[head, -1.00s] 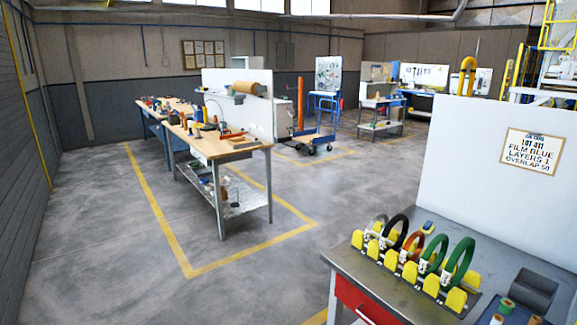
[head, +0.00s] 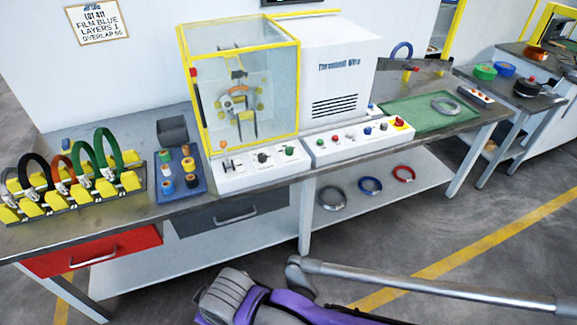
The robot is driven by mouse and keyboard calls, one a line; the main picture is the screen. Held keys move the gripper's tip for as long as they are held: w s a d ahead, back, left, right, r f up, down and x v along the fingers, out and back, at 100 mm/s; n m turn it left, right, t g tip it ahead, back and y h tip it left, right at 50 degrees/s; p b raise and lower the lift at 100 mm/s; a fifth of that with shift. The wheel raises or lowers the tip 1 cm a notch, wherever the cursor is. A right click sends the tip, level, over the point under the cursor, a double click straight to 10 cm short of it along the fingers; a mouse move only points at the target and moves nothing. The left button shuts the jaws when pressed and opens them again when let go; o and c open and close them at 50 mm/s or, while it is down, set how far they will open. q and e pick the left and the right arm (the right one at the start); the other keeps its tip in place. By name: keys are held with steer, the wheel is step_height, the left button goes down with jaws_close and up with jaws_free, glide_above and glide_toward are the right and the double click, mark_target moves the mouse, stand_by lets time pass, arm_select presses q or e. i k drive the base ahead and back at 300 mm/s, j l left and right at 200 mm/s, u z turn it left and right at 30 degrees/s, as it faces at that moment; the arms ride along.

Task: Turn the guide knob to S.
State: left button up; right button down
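The wrapping machine has a clear box with a yellow frame (head: 243,85) and a white housing (head: 335,70) beside it. Two white control panels stand in front. The left panel (head: 242,177) carries a small dark switch (head: 226,166), a black knob (head: 263,157) and a green button (head: 289,150). The right panel (head: 345,150) carries several small knobs and buttons and a red stop button on yellow (head: 399,122). The lettering is too small to read, so I cannot tell which knob is the guide knob or where it points. Neither gripper is in view.
A rack of coloured coils (head: 70,195), a blue tray of tape rolls (head: 180,178) and a green mat (head: 428,116) with a grey coil (head: 445,106) lie on the bench. Several coils lie on the lower shelf (head: 395,215). Purple-grey parts of mine show at the bottom.

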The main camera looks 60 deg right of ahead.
mark_target(262, 157)
steer(key=z, duration=2)
steer(key=i+j+z, duration=0.1)
steer(key=i+j, duration=0.85)
steer(key=i, duration=0.15)
